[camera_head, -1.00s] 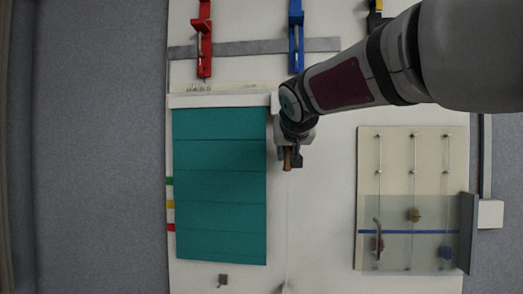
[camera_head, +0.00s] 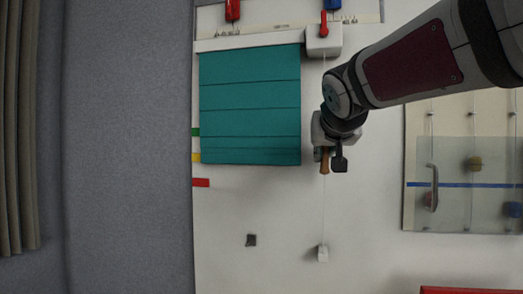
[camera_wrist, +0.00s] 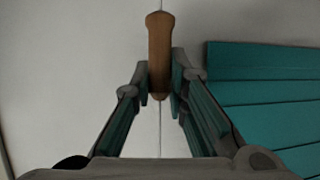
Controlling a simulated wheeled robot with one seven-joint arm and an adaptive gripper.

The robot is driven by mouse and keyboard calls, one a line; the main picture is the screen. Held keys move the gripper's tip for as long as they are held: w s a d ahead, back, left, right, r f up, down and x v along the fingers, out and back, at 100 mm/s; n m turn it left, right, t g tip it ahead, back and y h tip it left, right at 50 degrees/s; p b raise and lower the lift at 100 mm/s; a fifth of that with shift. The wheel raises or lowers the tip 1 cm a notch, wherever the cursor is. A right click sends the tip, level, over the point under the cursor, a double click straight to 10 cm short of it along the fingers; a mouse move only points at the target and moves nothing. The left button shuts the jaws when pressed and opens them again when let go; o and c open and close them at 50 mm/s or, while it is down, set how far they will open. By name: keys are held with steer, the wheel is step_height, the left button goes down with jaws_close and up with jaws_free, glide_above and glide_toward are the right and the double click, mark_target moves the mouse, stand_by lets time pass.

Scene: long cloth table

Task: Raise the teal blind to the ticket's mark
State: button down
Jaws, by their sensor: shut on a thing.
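The teal blind (camera_head: 250,95) hangs from a white rail on the board, its lower part bunched in closer folds. Its bottom edge is level with the lower part of the yellow mark (camera_head: 197,158), below the green mark (camera_head: 196,132) and above the red mark (camera_head: 201,183). My gripper (camera_head: 331,158) is right of the blind, shut on the wooden cord handle (camera_head: 324,163). The wrist view shows the handle (camera_wrist: 160,50) between the fingertips, with cord above and below it and the blind (camera_wrist: 265,90) to the right. I cannot make out a ticket.
A white cord weight (camera_head: 323,254) hangs below my gripper. A small dark fitting (camera_head: 251,240) is on the board below the blind. A clear panel with a handle (camera_head: 431,187) stands at right. A red edge (camera_head: 470,290) shows at bottom right.

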steer(key=shift+f+b, duration=0.35)
steer(key=shift+f, duration=0.3)
steer(key=c, duration=1.5)
jaws_free()
steer(key=shift+c, duration=0.2)
steer(key=shift+s+r, duration=0.1)
steer(key=shift+r, duration=0.05)
steer(key=shift+s+a+r, duration=0.1)
steer(key=shift+s+r, duration=0.05)
steer(key=shift+s, duration=0.2)
steer(key=v, duration=1.1)
